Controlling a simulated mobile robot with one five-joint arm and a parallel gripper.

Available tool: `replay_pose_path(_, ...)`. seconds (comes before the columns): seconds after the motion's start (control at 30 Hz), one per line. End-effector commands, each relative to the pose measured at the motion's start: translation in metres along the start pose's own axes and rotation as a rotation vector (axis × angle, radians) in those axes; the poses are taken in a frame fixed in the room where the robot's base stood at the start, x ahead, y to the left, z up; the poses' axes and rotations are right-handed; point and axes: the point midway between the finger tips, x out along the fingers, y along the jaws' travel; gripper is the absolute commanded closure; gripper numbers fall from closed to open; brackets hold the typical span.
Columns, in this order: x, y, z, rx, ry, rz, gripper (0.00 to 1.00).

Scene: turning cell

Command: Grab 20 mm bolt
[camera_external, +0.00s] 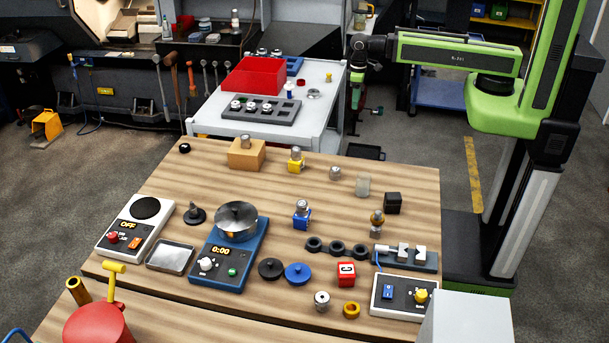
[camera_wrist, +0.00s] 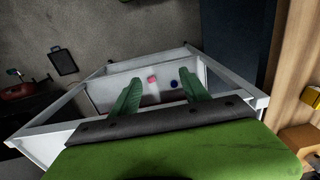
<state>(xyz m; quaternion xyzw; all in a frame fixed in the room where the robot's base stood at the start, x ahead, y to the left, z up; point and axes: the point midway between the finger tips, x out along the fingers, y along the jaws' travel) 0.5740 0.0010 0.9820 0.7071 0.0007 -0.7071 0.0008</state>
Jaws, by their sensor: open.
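My gripper (camera_external: 357,92) hangs at the end of the green arm, beyond the table and to the right of the grey cart. In the wrist view its two green fingers (camera_wrist: 162,80) are apart, with nothing held between them. Several silver bolt-like pieces stand on the wooden table: one on a yellow base (camera_external: 296,153), one on a blue base (camera_external: 302,208), and one on a wooden block (camera_external: 244,142). I cannot tell which piece is the 20 mm bolt. Beyond the fingers, a small pale piece with a pinkish-red top (camera_wrist: 152,80) shows, too small to identify.
The cart (camera_external: 318,115) carries a red bin (camera_external: 253,75) and a grey tray (camera_external: 287,112) with several round metal pieces. The wooden table (camera_external: 150,195) holds a white scale (camera_external: 132,229), a blue device (camera_external: 226,272) and a switch box (camera_external: 401,298).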

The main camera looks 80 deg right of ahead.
Motion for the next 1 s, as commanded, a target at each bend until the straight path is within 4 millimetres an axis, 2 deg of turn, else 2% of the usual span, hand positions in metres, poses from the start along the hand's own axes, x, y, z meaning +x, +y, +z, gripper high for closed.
replay_pose_path(0.17, 0.0, 0.0, 0.0, 0.0, 0.0, 0.0, 0.45)
replay_pose_path(0.23, 0.0, 0.0, 0.0, 0.0, 0.0, 0.0, 0.36)
replay_pose_path(0.57, 0.0, 0.0, 0.0, -0.029, 0.0, 0.0, 0.36)
replay_pose_path(0.7, 0.0, 0.0, -0.004, -0.211, 0.0, 0.0, 0.36)
replay_pose_path(0.83, -0.001, -0.001, -0.036, -0.473, 0.0, 0.0, 0.36)
replay_pose_path(0.87, -0.004, -0.007, -0.045, -0.544, 0.0, 0.0, 0.36)
replay_pose_path(0.9, -0.01, -0.022, -0.057, -0.651, 0.0, 0.0, 0.36)
replay_pose_path(0.97, -0.022, -0.056, -0.075, -0.825, 0.0, 0.0, 0.36)
replay_pose_path(1.0, -0.028, -0.08, -0.084, -0.929, 0.0, 0.0, 0.36)
